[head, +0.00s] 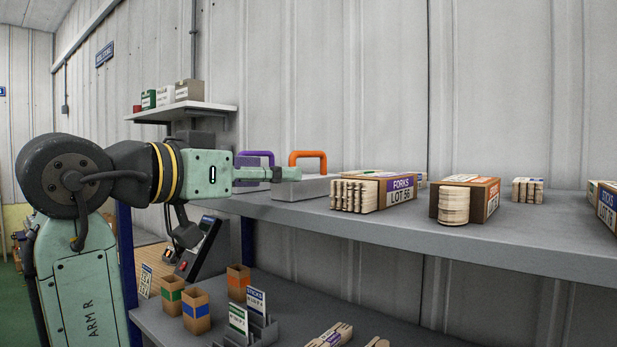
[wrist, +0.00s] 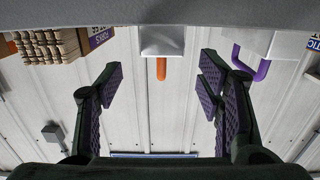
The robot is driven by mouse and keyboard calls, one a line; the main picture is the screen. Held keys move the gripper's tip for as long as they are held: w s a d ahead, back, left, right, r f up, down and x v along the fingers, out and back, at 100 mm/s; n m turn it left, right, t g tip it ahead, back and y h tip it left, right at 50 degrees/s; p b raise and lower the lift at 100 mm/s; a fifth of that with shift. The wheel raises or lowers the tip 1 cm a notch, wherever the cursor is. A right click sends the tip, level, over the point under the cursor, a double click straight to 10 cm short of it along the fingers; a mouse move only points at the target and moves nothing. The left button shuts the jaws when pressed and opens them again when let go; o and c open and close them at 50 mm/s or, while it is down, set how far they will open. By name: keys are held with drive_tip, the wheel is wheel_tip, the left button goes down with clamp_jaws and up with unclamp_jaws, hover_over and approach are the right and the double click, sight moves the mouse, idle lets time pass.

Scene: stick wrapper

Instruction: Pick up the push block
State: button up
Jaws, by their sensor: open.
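A grey push block (head: 312,188) with an orange handle (head: 322,156) stands on the upper shelf in the head view. A second push block with a purple handle (head: 268,155) stands to its left, partly hidden by my gripper (head: 285,174). My gripper points right, in front of the blocks. In the wrist view my gripper (wrist: 161,80) is open and empty. The orange-handled block (wrist: 162,40) and its handle (wrist: 161,68) appear in the gap between the fingers, touching neither. The purple handle (wrist: 250,62) shows outside the right finger.
On the upper shelf (head: 470,237), a forks box (head: 398,190) and a sticks box (head: 485,195) stand right of the blocks. Small cartons (head: 196,310) and a card holder stand on the lower shelf. A small wall shelf (head: 190,110) with boxes is behind my arm.

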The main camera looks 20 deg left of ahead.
sight(309, 176)
drive_tip(key=p+x, duration=0.1)
drive_tip(key=x, duration=0.4)
drive_tip(key=shift+f, duration=0.1)
drive_tip(key=p+x, duration=0.2)
drive_tip(key=x, duration=0.3)
drive_tip(key=shift+a+f+p, duration=0.1)
drive_tip(key=shift+f+p, duration=0.3)
drive_tip(key=shift+c, duration=0.2)
clamp_jaws()
drive_tip(key=shift+r, duration=0.1)
